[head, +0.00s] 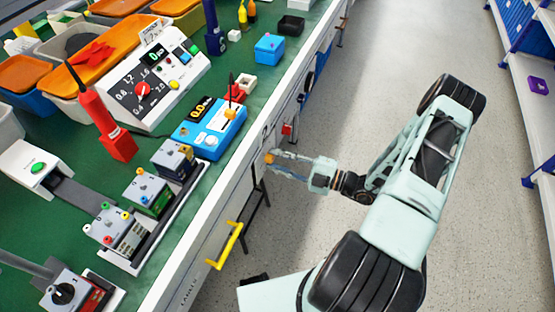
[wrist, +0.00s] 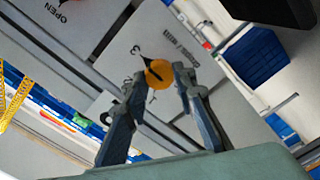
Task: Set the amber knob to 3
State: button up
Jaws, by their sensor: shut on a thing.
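The amber knob (wrist: 158,74) is round and orange and sits on a pale panel (wrist: 180,42) in the wrist view. A black pointer at its edge faces up and left, towards a printed mark that looks like 3; the exact setting is hard to read. My gripper (wrist: 162,80) has one finger on each side of the knob and is shut on it. In the head view the knob (head: 269,158) shows as a small orange spot on the bench front, at the tip of my gripper (head: 275,162). Part of the dial's markings is hidden behind the fingers.
A yellow handle (head: 232,243) stands out from the bench front, nearer than the knob. The green bench top (head: 90,183) holds a blue box with an amber dial (head: 208,130) and several small devices. The grey floor (head: 375,60) is open beside the bench.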

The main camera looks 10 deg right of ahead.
jog(key=o, duration=1.2)
jog(key=shift+c, duration=0.2)
jog(key=shift+d, duration=0.1)
jog(key=v, duration=1.2)
